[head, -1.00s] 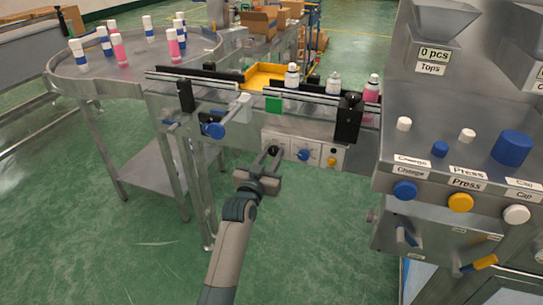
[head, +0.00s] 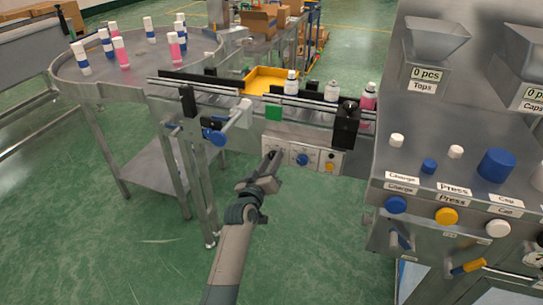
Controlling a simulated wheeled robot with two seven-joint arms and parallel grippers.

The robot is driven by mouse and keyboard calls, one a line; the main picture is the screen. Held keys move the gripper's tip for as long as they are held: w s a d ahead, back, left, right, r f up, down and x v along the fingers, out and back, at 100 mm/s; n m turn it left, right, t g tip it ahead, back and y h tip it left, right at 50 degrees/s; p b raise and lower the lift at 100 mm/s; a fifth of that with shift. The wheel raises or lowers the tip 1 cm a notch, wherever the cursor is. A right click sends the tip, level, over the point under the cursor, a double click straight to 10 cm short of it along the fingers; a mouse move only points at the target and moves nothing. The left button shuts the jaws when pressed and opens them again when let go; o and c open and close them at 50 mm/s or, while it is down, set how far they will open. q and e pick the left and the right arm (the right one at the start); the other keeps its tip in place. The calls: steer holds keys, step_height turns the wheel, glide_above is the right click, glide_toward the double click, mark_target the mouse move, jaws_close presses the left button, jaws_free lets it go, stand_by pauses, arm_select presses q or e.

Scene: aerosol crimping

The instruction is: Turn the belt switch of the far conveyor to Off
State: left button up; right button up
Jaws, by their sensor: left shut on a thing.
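A grey control panel (head: 314,166) sits on the front of the conveyor (head: 225,90) that runs from the round table to the machine. My left gripper (head: 272,157) is at the panel's left end, shut on the dark belt switch knob there. Its jaws are turned and seen nearly edge-on, and they hide most of the knob, so its setting cannot be read. My right gripper is not in view.
A blue knob (head: 217,138) on a rod sticks out left of the panel. White and pink bottles stand on the round table (head: 110,85) and the belt. A machine with coloured buttons (head: 446,216) fills the right side. Open green floor lies below.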

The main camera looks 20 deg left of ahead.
arm_select(q)
steer(key=shift+n+p, duration=0.5)
steer(key=shift+n, duration=1.4)
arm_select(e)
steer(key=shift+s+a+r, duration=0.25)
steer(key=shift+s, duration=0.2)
arm_select(q)
steer(key=o, duration=1.1)
steer(key=shift+c, duration=0.2)
steer(key=shift+s, duration=0.15)
steer(key=s+b, duration=0.1)
steer(key=s, duration=1.6)
steer(key=shift+a, duration=0.3)
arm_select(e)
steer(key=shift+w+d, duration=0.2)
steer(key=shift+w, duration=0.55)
